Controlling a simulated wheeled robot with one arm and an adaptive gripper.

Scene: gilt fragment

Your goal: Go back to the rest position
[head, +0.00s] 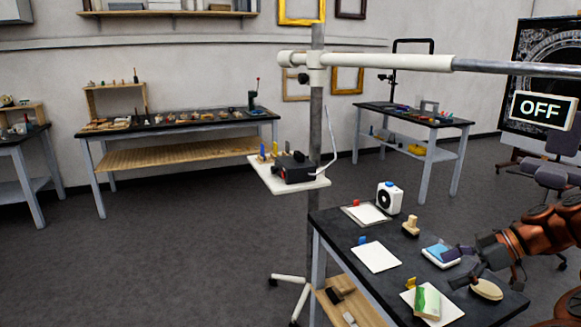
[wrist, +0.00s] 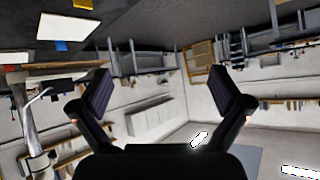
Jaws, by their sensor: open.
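My gripper (head: 464,268) is at the right in the head view, over the right part of the dark-topped table (head: 335,222). Its two fingers are spread apart with nothing between them. In the wrist view the open fingers (wrist: 160,95) frame a tilted view of the room's walls and shelves. Near the gripper in the head view are a blue-topped pad (head: 440,254) and an oval wooden-backed brush (head: 487,289). I cannot tell how high the gripper is above them.
The table also bears a white box with a dark disc (head: 390,197), a wooden stamp (head: 411,226), a white sheet (head: 376,257) and a green-and-cream block (head: 427,302). A metal stand (head: 316,120) with a small tray (head: 262,178) rises behind. Open floor (head: 180,250) lies left.

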